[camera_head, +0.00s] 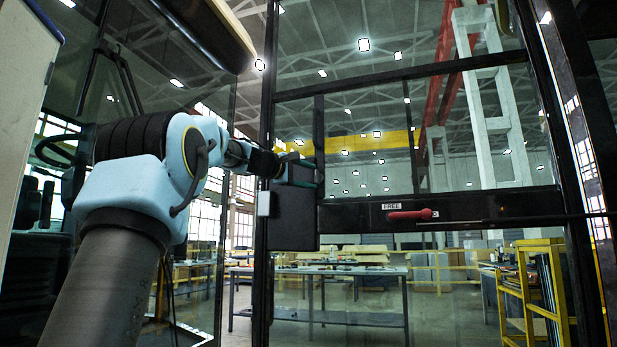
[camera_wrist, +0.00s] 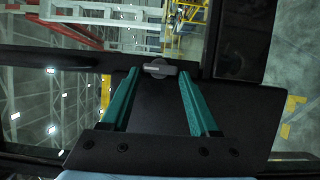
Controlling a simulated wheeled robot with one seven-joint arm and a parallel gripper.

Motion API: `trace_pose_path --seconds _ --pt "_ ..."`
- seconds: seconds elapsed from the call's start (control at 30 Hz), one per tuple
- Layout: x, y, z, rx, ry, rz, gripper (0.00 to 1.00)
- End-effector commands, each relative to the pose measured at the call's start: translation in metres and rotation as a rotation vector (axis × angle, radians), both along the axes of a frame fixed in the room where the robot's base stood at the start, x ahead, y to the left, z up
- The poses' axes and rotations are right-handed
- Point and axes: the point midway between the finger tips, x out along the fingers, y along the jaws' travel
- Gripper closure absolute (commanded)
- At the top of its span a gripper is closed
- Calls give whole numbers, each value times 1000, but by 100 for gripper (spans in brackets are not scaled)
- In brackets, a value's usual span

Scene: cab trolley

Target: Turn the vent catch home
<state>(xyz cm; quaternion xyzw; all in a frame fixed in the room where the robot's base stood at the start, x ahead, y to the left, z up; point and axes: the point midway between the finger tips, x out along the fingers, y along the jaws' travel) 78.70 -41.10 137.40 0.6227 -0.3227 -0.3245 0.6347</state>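A small grey turning catch (camera_wrist: 158,69) with a bar-shaped handle shows in the wrist view. It lies on a dark frame, its handle roughly crosswise between my fingertips. My gripper (camera_wrist: 159,76) has two green fingers spread wide, with nothing held between them. Whether the fingertips are level with the catch or short of it, I cannot tell. In the head view my gripper (camera_head: 305,172) is at the dark upright left of the window, above a dark panel (camera_head: 293,218). The grey catch cannot be made out there.
A red lever (camera_head: 409,214) lies nearly level on the window's dark cross rail (camera_head: 470,205), beside a "FREE" label (camera_head: 391,206). A dark post (camera_head: 267,200) stands close by my gripper. A workbench (camera_head: 345,271) and yellow stand (camera_head: 540,290) are beyond the glass.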

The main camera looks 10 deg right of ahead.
Motion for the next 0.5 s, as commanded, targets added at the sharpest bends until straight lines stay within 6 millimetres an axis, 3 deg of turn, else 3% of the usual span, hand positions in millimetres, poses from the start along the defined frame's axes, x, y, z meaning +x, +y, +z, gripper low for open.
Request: trace_pose_path --seconds 0.2,0.5 --pt "0 0 0 1 -1 0 15" --pt "-3 4 0 2 -2 1 15"
